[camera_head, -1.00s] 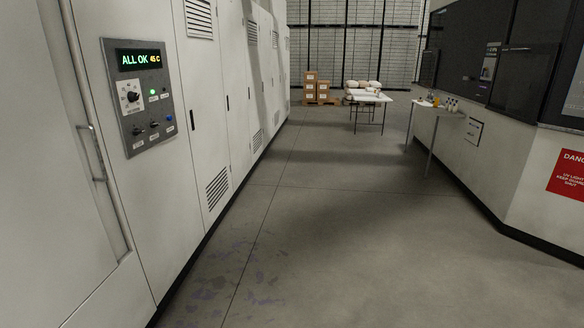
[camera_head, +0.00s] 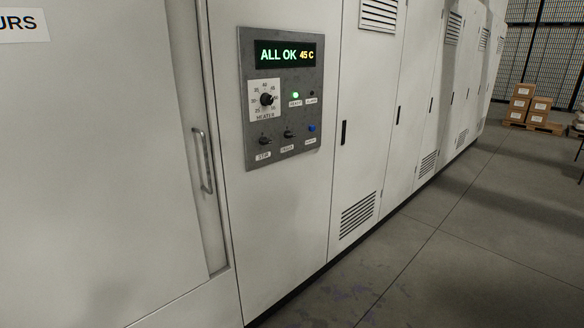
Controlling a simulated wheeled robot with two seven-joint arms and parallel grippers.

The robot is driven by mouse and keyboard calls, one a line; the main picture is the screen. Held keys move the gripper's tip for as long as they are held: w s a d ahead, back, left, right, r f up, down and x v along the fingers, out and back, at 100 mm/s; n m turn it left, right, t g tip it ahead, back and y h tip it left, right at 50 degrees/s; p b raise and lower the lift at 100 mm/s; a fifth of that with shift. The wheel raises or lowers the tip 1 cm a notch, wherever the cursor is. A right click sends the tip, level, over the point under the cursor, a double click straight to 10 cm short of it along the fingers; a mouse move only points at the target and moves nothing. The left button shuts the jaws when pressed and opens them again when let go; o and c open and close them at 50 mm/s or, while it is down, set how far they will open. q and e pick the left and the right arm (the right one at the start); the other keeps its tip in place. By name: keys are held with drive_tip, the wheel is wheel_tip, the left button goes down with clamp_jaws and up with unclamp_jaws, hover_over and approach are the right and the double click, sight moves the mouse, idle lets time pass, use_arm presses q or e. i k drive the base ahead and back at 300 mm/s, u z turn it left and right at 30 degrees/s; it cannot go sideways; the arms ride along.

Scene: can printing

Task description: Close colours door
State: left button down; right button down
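The colours door (camera_head: 110,170) is the large pale panel at the left, with a sign (camera_head: 22,25) at its top left reading "URS", the rest cut off by the frame. A vertical metal handle (camera_head: 204,160) stands near the door's right edge. A darker vertical strip runs along that edge; I cannot tell whether the door is fully shut or ajar. Neither of my grippers is in view.
A control panel (camera_head: 283,95) right of the door reads "ALL OK 45 C" and has a heater dial. More pale cabinets (camera_head: 375,110) run back to the right. Cardboard boxes (camera_head: 528,105) stand far off. The grey floor (camera_head: 470,250) at the right is clear.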

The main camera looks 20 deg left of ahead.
sight(100, 228)
drive_tip(key=u, duration=1.1)
drive_tip(key=i, duration=1)
drive_tip(key=u, duration=0.95)
